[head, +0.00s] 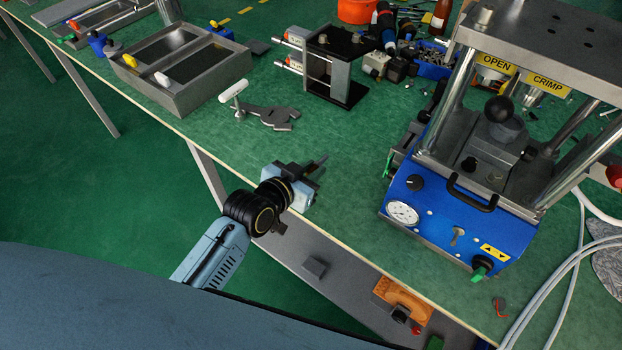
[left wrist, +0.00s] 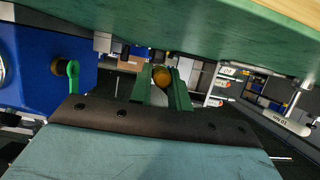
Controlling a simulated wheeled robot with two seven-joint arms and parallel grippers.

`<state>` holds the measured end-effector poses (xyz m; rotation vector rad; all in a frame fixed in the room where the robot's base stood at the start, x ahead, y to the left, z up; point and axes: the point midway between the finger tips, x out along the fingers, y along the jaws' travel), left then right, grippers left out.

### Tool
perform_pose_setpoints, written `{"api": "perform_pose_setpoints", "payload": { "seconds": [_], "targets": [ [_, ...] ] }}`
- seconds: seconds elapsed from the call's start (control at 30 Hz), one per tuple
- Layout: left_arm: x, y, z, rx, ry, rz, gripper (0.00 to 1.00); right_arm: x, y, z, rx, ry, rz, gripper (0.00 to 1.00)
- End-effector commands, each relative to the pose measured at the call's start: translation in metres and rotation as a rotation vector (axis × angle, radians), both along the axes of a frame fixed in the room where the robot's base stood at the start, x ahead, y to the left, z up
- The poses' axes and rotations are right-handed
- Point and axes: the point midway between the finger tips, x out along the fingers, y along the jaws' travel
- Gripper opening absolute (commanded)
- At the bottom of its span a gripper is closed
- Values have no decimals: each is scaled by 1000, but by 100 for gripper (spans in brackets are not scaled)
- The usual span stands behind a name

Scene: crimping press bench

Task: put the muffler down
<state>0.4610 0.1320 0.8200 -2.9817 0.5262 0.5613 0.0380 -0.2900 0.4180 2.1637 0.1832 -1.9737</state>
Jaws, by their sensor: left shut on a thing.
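My left gripper (head: 313,167) is over the near edge of the green bench, left of the press. Its fingers point away from me across the bench top. In the left wrist view the gripper (left wrist: 161,84) is shut on a rounded brass-coloured piece, the muffler (left wrist: 161,76), which sits between the two green-looking fingers. In the head view I cannot make out the muffler at the fingers. Whether it touches the bench is not clear. My right gripper is not in view.
The blue crimping press (head: 455,225) stands to the right. A grey two-part tray (head: 183,100) is at the left, and a flat grey tool (head: 270,117) lies ahead. A black-and-grey fixture (head: 335,65) stands behind. Bare bench top (head: 340,140) lies between gripper and fixture.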

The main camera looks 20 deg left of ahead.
Motion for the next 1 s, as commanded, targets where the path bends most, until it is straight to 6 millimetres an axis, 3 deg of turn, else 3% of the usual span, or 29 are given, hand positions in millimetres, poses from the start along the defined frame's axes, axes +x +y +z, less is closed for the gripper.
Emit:
{"api": "perform_pose_setpoints", "payload": {
  "seconds": [0.2, 0.47, 0.97, 1.0],
  "targets": [
    [0, 0, -31, 2, 2, 0, 0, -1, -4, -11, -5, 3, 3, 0],
    [0, 0, -30, 1, 0, 1, 0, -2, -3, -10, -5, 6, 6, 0],
    [-2, 1, -47, 6, 11, -1, 0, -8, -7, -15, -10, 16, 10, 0],
    [-2, 1, -47, 7, 13, -1, 24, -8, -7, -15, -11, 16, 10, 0]
  ]
}}
